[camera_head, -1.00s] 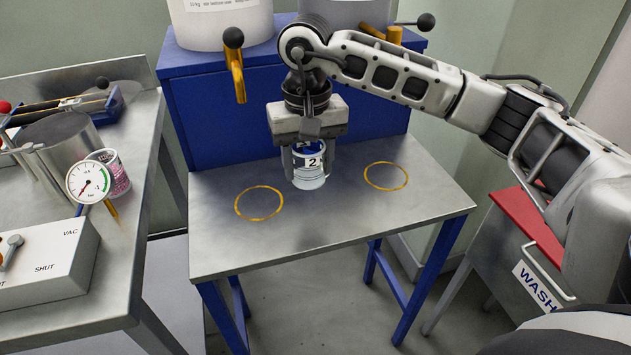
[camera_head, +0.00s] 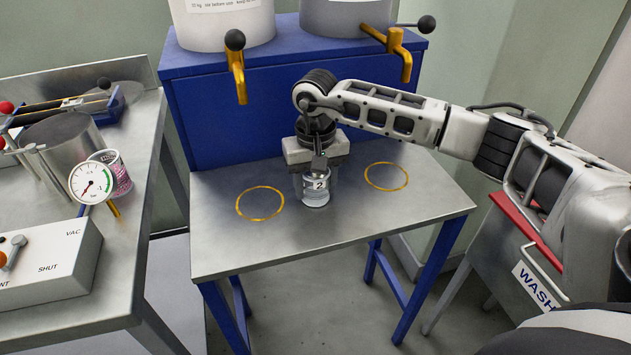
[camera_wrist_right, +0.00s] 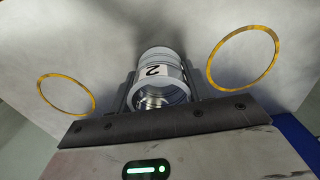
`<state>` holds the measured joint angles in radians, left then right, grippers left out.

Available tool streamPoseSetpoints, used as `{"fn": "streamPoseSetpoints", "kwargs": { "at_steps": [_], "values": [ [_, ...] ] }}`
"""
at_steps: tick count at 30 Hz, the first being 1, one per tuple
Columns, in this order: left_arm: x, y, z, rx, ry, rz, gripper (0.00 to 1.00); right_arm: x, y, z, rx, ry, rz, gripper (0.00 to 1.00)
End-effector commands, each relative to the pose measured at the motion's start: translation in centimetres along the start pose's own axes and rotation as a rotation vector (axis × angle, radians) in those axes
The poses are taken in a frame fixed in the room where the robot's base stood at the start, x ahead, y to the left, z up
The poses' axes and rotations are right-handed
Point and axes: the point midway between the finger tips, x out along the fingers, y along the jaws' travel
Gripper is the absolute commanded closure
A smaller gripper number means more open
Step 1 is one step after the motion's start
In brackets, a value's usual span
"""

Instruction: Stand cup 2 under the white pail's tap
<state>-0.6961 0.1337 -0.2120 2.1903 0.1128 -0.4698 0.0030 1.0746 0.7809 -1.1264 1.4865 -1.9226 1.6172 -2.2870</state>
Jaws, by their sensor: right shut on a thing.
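Cup 2 (camera_head: 317,197), a clear cup with a white "2" label, is upright between the fingers of my right gripper (camera_head: 315,188). It is at or just above the steel table, between the two yellow rings; contact with the table is unclear. In the right wrist view the cup (camera_wrist_right: 162,72) sits between both fingers (camera_wrist_right: 160,95). The white pail (camera_head: 222,24) stands on the blue bench at left, with a yellow tap (camera_head: 238,76) above the left ring (camera_head: 260,203). My left gripper is not in view.
A grey pail (camera_head: 345,16) with its own tap (camera_head: 399,52) stands right of the white one, over the right ring (camera_head: 386,176). A side bench (camera_head: 135,215) at left holds a gauge (camera_head: 91,182) and a pink-filled cup (camera_head: 117,178). The table front (camera_head: 330,240) is clear.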

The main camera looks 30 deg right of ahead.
Motion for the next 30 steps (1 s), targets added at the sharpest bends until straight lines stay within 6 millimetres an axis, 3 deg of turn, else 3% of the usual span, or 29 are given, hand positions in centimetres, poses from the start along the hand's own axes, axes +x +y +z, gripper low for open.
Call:
{"fn": "streamPoseSetpoints", "kwargs": {
  "at_steps": [3,4,6,14,19,30],
  "values": [
    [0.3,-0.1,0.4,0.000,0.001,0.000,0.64,0.5,0.0,0.0,0.000,0.000,0.000,0.73],
    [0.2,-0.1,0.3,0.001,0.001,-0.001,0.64,0.3,0.0,0.0,0.000,0.000,0.000,0.46],
    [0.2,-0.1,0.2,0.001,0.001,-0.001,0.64,0.3,0.0,0.0,0.000,0.000,0.000,0.29],
    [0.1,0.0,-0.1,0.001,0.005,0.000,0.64,0.2,0.0,0.0,0.000,0.000,0.000,0.29],
    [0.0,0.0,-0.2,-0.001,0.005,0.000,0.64,-1.0,0.0,-0.1,0.000,0.003,-0.002,0.29],
    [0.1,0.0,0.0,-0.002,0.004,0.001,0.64,-8.7,-0.1,-0.1,0.000,0.005,-0.002,0.29]
  ]
}}
